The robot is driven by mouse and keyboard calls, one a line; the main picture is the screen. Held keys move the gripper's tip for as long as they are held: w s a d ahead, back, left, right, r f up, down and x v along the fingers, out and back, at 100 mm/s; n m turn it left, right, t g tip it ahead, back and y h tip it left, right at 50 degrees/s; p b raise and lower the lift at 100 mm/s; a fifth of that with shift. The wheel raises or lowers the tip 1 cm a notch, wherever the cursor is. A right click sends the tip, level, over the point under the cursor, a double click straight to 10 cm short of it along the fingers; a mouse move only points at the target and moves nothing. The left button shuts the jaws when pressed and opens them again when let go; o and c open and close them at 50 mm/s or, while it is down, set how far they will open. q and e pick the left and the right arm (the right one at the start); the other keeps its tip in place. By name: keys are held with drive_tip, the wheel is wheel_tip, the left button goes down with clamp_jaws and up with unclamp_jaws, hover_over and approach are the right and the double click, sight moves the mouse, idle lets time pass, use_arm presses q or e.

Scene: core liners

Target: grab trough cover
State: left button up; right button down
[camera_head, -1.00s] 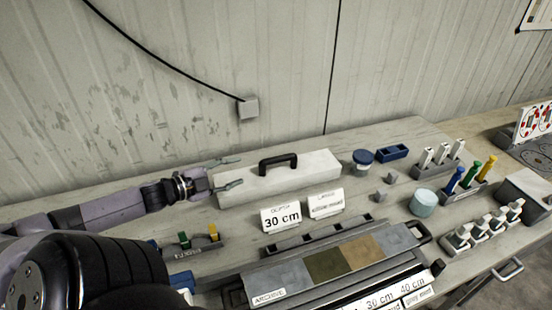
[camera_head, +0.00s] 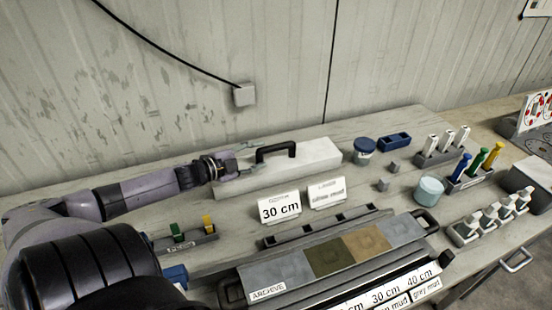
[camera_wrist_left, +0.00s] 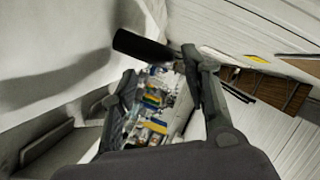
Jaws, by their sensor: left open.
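The trough cover (camera_head: 318,160) is a long pale block with a black handle (camera_head: 276,148) on top. It lies near the back of the bench. My left gripper (camera_head: 247,160) reaches in from the left and is open at the left end of the cover, its fingertips just left of the handle. In the left wrist view the black handle (camera_wrist_left: 145,47) shows beyond my left gripper (camera_wrist_left: 158,65), its end close to the right finger. Whether they touch, I cannot tell. My right gripper is not in view.
A "30 cm" sign (camera_head: 279,207) and a second sign (camera_head: 326,193) stand in front of the cover. The archive tray (camera_head: 326,258) lies nearer. The wall is close behind.

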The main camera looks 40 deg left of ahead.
sight(276, 148)
use_arm(q)
drive_tip(key=shift+x, duration=1.45)
drive_tip(key=w, duration=0.4)
drive_tip(key=shift+d+r+p, duration=0.1)
drive_tip(key=shift+d+p, duration=0.2)
drive_tip(key=shift+d, duration=0.05)
drive_tip(key=shift+w+d, duration=0.1)
drive_tip(key=shift+w, duration=0.45)
drive_tip(key=shift+c, duration=0.4)
drive_tip(key=shift+f, duration=0.25)
clamp_jaws()
